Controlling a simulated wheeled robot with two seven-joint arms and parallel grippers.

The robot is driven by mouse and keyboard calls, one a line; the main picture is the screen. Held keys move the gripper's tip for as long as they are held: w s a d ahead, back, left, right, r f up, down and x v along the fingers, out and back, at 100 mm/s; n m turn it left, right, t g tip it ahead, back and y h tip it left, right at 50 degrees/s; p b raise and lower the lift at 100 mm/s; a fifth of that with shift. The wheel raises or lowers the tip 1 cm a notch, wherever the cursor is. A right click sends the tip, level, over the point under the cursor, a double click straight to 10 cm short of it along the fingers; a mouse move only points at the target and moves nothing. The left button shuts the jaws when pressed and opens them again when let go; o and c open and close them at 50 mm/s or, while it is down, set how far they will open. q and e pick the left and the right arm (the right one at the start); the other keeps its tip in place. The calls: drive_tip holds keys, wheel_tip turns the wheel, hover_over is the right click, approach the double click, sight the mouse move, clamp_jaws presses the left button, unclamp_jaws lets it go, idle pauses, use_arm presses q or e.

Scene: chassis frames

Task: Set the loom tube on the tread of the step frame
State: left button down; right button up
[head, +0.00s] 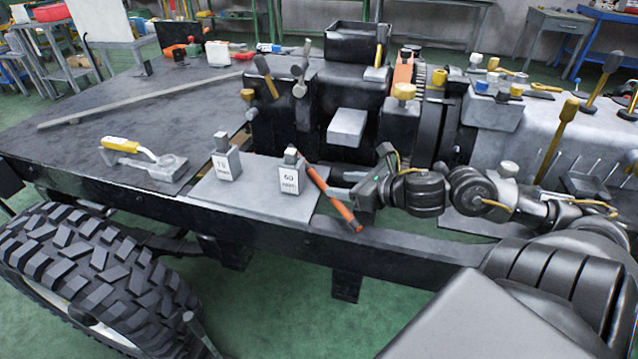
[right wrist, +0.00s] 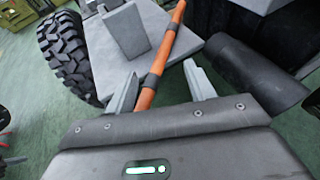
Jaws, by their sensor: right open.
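The loom tube, an orange tube with dark bands (head: 328,196), lies slantwise at the right edge of a light grey plate (head: 240,203), its near end sticking out past the plate. My right gripper (head: 347,192) is beside the tube, its fingers open. In the right wrist view the tube (right wrist: 157,68) runs between the two spread fingertips (right wrist: 160,88), and neither finger visibly presses on it. I cannot tell for certain which part is the step frame's tread; a raised grey block (head: 347,127) stands behind the tube. My left gripper is not in view.
Two grey labelled blocks, one marked 50 (head: 292,178) close beside the tube and another (head: 227,163) to its left, stand on the plate. A yellow-handled tool (head: 130,148) lies further left. Dark machinery with levers (head: 300,100) rises behind. A big tyre (head: 90,265) is at lower left.

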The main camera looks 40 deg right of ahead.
sight(324, 182)
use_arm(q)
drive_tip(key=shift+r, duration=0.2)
use_arm(e)
drive_tip(key=shift+w+f, duration=0.1)
drive_tip(key=shift+w, duration=0.2)
drive_tip(key=shift+w, duration=0.1)
drive_tip(key=x, duration=0.4)
drive_tip(key=shift+w+a+f, duration=0.15)
drive_tip(key=shift+w+f, duration=0.1)
drive_tip(key=shift+w, duration=0.3)
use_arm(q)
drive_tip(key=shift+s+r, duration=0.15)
use_arm(e)
drive_tip(key=shift+c, duration=0.7)
clamp_jaws()
